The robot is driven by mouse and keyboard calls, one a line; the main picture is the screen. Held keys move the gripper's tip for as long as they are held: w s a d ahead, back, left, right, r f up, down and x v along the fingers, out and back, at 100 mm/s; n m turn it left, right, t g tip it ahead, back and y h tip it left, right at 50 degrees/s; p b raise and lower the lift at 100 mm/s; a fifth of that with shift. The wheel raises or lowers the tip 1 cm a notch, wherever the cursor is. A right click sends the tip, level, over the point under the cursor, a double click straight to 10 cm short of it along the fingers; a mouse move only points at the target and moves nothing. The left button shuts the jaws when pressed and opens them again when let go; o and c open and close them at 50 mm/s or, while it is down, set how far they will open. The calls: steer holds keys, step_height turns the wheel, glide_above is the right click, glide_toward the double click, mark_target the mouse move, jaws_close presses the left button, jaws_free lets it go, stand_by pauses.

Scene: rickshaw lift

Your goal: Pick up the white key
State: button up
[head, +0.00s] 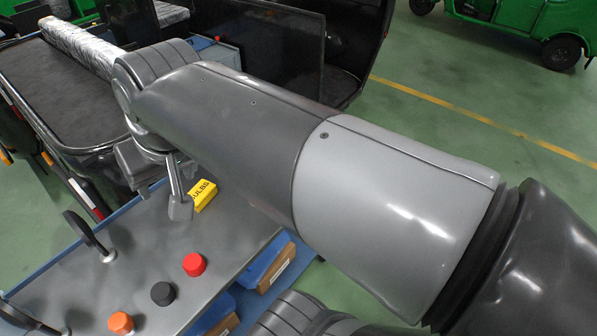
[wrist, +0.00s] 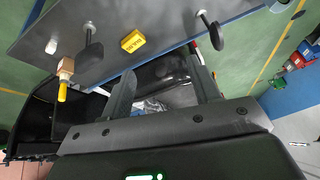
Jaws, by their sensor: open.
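I cannot make out a white key in either view. My gripper (wrist: 160,64) is open, its two fingers spread wide with nothing between them. In the head view my forearm hides much of the gripper. A grey part of it hangs over the bench near a small yellow box (head: 203,195) marked "BULBS". The box also shows in the wrist view (wrist: 133,41), beyond the fingertips on the bench top. A small pale object (wrist: 51,47) lies on the bench at the left of the wrist view, too small to tell what it is.
The grey bench top (head: 228,240) holds a red cap (head: 194,265), a black cap (head: 163,293) and an orange cap (head: 120,323). Blue bins (head: 266,262) sit below. A dark vehicle bed (head: 60,85) lies behind. Green floor is open at right.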

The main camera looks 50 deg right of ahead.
steer(key=w+d+r+m+g, duration=0.1)
steer(key=w+d+m, duration=0.3)
steer(key=d+m, duration=0.4)
steer(key=w+d+m+g, duration=0.1)
steer(key=w+d+m, duration=0.3)
steer(key=d+m, duration=0.45)
steer(key=d+f+m+g, duration=0.25)
steer(key=d+m, duration=1.25)
steer(key=d, duration=0.9)
steer(key=shift+g, duration=0.35)
steer(key=f, duration=3.5)
steer(key=shift+s+d, duration=0.2)
steer(key=shift+s, duration=0.2)
steer(key=shift+r, duration=0.1)
steer(key=c, duration=1.1)
